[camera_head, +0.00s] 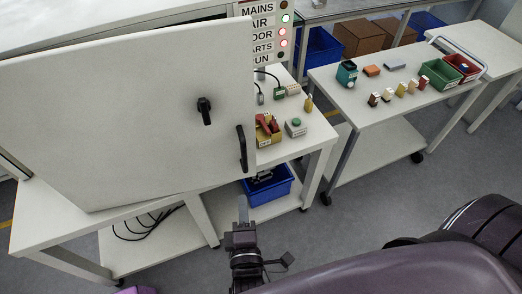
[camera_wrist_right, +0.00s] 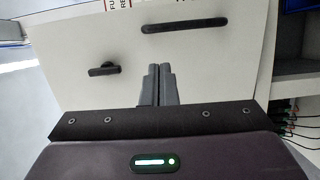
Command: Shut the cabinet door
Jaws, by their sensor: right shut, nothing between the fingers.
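The cabinet door (camera_head: 120,110) is a large white panel that stands open over the left bench in the head view. It has a black rotary knob (camera_head: 205,110) and a black bar handle (camera_head: 242,149) near its right edge. In the right wrist view the door (camera_wrist_right: 215,65) fills most of the picture, with the handle (camera_wrist_right: 184,26) and knob (camera_wrist_right: 104,69) beyond the fingers. My right gripper (camera_head: 242,205) is shut and empty, below and in front of the handle; its fingers show together in the wrist view (camera_wrist_right: 158,82). My left gripper is not in view.
A white bench (camera_head: 317,138) bears a yellow bin (camera_head: 268,130) and a grey button box (camera_head: 295,127) right of the door. A blue crate (camera_head: 268,186) sits on its lower shelf. A wheeled cart (camera_head: 340,110) with bins and connectors stands to the right. Grey floor is clear between.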

